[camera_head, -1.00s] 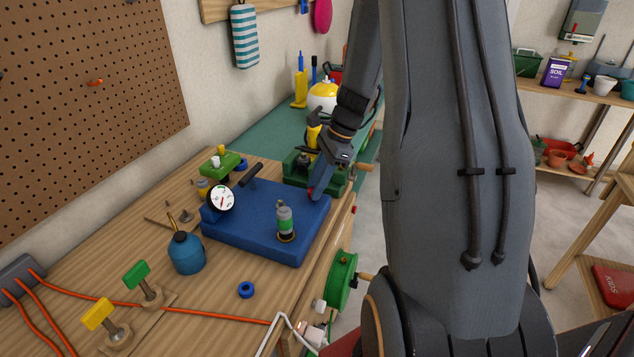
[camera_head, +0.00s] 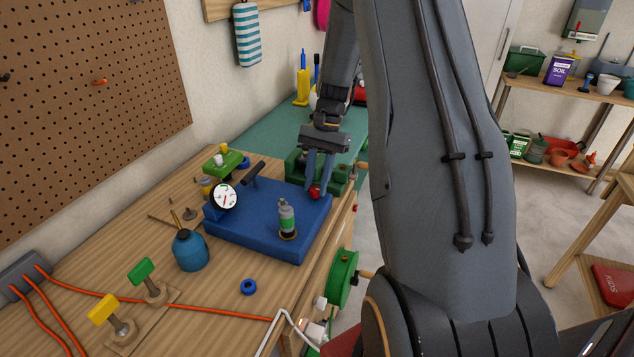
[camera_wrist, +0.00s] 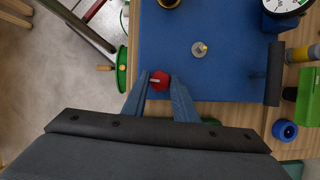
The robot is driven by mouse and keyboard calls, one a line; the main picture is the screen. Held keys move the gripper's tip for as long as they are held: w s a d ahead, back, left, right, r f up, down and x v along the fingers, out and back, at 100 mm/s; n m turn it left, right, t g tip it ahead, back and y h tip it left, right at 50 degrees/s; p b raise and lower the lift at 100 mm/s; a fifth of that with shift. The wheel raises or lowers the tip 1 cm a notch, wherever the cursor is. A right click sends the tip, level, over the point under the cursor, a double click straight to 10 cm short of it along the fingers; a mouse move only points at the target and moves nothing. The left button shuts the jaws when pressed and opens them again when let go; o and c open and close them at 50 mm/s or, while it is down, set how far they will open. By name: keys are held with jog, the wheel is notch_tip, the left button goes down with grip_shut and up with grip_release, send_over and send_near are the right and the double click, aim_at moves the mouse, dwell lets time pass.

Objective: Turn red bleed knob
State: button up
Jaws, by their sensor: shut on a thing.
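The red bleed knob (camera_head: 314,193) is at the far right corner of the blue base, below my fingertips. It also shows in the wrist view (camera_wrist: 160,80), with a pale mark across it. My gripper (camera_head: 316,184) points down at the knob, with one blue-grey finger on each side. In the wrist view, my gripper (camera_wrist: 158,77) is closed around the knob near the edge of the blue base (camera_wrist: 230,80).
A blue oil can (camera_head: 189,250) and a blue ring (camera_head: 248,287) stand on the bench. A green handwheel (camera_head: 343,279) is at the bench front.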

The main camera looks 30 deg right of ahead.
jog(key=shift+n, duration=0.6)
jog(key=o, duration=1.1)
jog(key=shift+c, duration=0.2)
jog(key=b+v, duration=0.2)
jog(key=v, duration=0.5)
jog(key=shift+w+r+b, duration=0.3)
jog(key=shift+r, duration=0.05)
jog(key=shift+d, duration=0.1)
